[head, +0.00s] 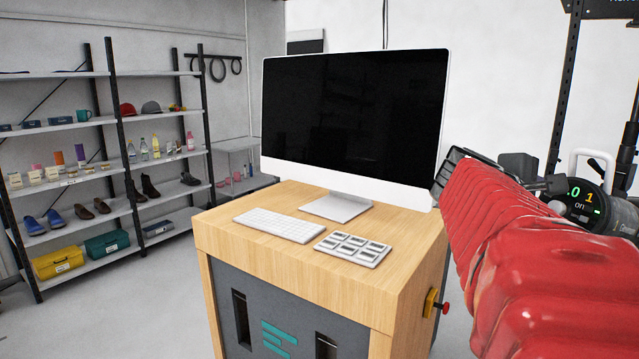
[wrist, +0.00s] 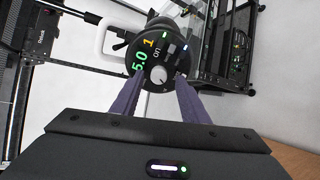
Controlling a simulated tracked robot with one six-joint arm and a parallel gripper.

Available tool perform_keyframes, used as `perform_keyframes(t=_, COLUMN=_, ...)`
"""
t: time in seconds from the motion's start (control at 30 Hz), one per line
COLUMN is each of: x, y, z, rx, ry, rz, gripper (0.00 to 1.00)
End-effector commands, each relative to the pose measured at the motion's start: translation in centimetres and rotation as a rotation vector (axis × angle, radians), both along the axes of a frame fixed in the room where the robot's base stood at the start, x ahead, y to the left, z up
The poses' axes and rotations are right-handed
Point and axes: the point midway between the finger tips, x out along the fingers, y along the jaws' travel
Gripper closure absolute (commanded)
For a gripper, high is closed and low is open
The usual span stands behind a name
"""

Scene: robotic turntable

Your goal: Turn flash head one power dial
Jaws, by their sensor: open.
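The flash head (wrist: 150,62) shows in the wrist view as a round black panel, with a green 5.0, a yellow 1 and a white "on". Its power dial (wrist: 158,75), a small pale knob, sits low on the panel. My gripper (wrist: 161,82) is open, with its two fingers on either side of the dial. A gap shows between the fingers and the dial; depth is hard to judge.
A wooden-topped desk (head: 290,200) holds a large monitor (head: 350,110), a keyboard (head: 279,225) and a button pad (head: 352,248), left of my arm. A red button (head: 445,308) is on its side. Shelves (head: 70,125) stand far left. A black rack (wrist: 225,50) is right of the flash head.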

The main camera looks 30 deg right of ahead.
Motion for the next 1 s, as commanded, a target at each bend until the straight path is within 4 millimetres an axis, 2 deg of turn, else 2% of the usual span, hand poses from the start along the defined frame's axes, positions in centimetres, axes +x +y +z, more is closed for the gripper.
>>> perform_keyframes(t=0.3, x=0.3, y=4.5, z=1.5, rx=-0.001, ry=-0.003, rz=0.005, gripper=0.59)
perform_keyframes(t=0.7, x=0.4, y=9.2, z=3.0, rx=0.000, ry=-0.001, rz=0.004, gripper=0.59)
perform_keyframes(t=1.0, x=0.5, y=11.3, z=3.7, rx=0.001, ry=0.000, rz=0.001, gripper=0.59)
